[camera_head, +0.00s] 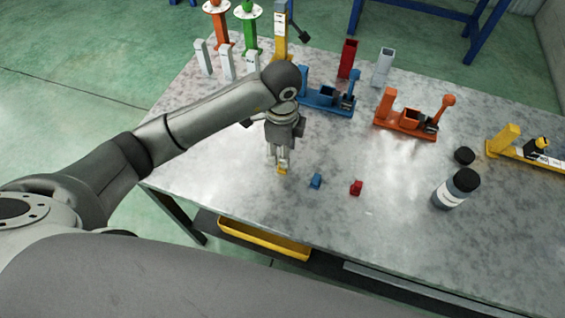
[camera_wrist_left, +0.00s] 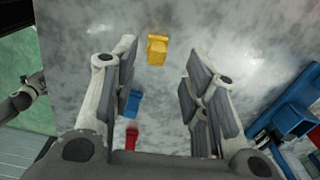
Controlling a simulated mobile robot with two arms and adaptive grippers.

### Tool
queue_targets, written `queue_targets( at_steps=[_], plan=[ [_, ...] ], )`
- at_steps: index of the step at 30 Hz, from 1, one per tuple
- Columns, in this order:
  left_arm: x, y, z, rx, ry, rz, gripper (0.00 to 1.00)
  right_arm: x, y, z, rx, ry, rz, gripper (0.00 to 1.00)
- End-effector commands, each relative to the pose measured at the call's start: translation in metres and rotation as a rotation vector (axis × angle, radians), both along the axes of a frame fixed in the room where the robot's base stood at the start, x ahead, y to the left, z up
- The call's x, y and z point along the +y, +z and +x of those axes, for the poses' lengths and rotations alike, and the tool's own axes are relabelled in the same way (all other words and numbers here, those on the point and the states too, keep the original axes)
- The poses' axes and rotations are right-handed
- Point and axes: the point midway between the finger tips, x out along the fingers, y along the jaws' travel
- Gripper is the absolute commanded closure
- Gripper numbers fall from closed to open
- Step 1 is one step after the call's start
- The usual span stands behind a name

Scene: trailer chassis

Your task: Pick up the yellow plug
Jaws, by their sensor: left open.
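The yellow plug (camera_wrist_left: 157,50) lies on the grey metal table, and in the left wrist view it is ahead of the gap between my open fingers. My left gripper (camera_head: 281,164) points down above the plug, near the front of the table. In the head view only a small part of the yellow plug (camera_head: 282,171) shows at the fingertips. The left gripper (camera_wrist_left: 157,72) is open and nothing is held in it. My right gripper is in neither view.
A blue plug (camera_head: 316,181) and a red plug (camera_head: 356,188) lie to the right of the yellow one. Blue (camera_head: 326,99) and orange (camera_head: 405,118) fixtures stand farther back. A yellow bin (camera_head: 264,239) sits below the front edge.

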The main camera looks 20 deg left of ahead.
Motion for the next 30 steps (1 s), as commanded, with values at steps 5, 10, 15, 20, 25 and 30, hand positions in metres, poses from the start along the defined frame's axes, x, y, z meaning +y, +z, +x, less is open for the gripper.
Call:
queue_targets(
  at_steps=[5, 10, 15, 20, 25, 30],
  plan=[
    [-0.001, -0.017, -0.005, 0.006, -0.001, 0.002, 0.58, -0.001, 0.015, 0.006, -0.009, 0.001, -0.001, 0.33],
    [-0.002, -0.043, -0.006, 0.005, 0.000, 0.002, 0.58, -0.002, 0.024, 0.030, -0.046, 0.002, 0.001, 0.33],
    [-0.002, -0.053, -0.005, 0.000, -0.001, 0.001, 0.58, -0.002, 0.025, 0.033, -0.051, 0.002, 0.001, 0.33],
    [-0.002, -0.053, -0.005, 0.000, -0.002, 0.000, 0.58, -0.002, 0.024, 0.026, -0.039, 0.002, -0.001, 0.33],
    [-0.002, -0.053, -0.005, 0.001, -0.002, 0.000, 0.79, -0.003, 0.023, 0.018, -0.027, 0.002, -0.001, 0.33],
    [-0.002, -0.053, -0.005, 0.001, -0.002, 0.000, 0.95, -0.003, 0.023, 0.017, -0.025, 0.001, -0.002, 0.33]
  ],
)
